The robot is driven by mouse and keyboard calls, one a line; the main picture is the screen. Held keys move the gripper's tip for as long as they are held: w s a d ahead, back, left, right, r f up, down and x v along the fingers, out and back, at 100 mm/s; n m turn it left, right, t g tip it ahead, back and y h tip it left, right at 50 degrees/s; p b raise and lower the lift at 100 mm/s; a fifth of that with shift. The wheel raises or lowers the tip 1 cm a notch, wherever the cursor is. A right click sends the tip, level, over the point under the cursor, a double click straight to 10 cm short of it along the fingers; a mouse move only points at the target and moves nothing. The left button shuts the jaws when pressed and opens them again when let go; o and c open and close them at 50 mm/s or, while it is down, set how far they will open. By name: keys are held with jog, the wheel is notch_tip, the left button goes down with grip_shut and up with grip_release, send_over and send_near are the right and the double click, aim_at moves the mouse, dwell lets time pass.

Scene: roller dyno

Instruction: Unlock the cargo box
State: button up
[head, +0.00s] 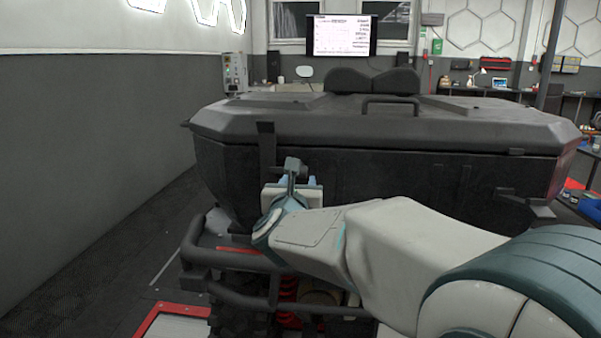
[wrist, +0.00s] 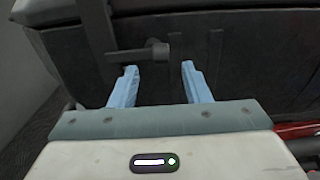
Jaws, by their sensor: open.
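The cargo box (head: 370,185) is a large dark box with a grey ridged lid (head: 330,122), which is down, at the rear of a vehicle. A dark vertical strap (head: 266,142) runs from the lid down its front at the left; it also shows in the wrist view (wrist: 97,40). Beside it, in the wrist view, a dark latch handle (wrist: 135,54) sticks out sideways and ends in a round knob. My gripper (wrist: 160,70) is open, with light blue fingers and nothing between them. The knob appears just beyond the gap between the fingertips. In the head view my wrist mostly hides my gripper.
A tubular bumper (head: 225,260) lies below the box, near my forearm. A grey wall (head: 90,150) stands at the left, with clear floor (head: 130,240) before it. A handle bar (head: 391,102) and black seat backs (head: 372,82) show above the lid.

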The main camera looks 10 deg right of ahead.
aim_at(301, 172)
jog(key=shift+p+x, duration=0.4)
jog(key=shift+x, duration=2.35)
grip_shut()
